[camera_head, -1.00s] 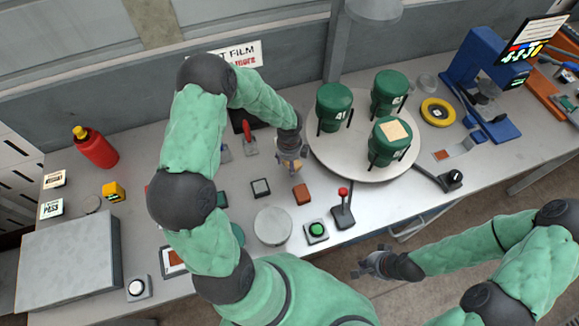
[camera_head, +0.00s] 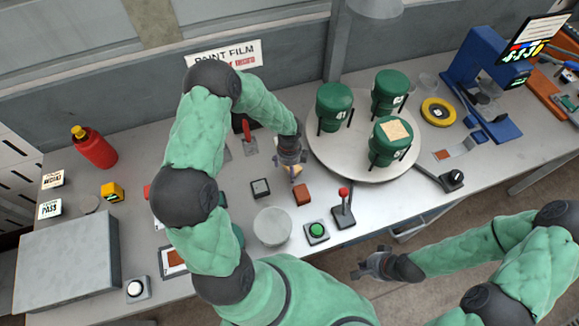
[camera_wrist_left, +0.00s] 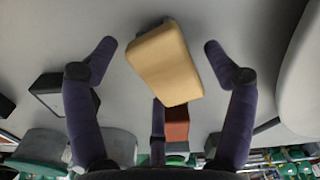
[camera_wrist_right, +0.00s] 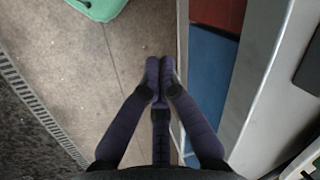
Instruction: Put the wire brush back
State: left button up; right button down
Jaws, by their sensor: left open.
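A tan block, which looks like the wire brush (camera_wrist_left: 165,62), sits between my left fingers in the left wrist view, tilted, with a gap on each side. A dark part shows behind it; bristles are not clear. In the head view it is a small tan patch (camera_head: 297,170) below my left gripper (camera_head: 291,158), mostly hidden by it. I cannot tell whether it touches the table. My left gripper (camera_wrist_left: 160,60) is open around it. My right gripper (camera_head: 370,265) hangs off the table's front edge, its fingertips together and empty in the right wrist view (camera_wrist_right: 160,68).
A brown-red block (camera_head: 303,195) and a dark square pad (camera_head: 260,188) lie close to my left gripper. A turntable (camera_head: 330,157) with green canisters stands to the right. A green button (camera_head: 317,231) and red-knobbed lever (camera_head: 343,205) are in front. A red-handled tool (camera_head: 247,130) lies behind.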

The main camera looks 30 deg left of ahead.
pick_arm(q)
jog(key=shift+r, duration=0.1)
jog(key=shift+r, duration=0.3)
notch_tip(320, 180, up, 12)
jog(key=p, duration=0.2)
jog(key=shift+f, duration=0.25)
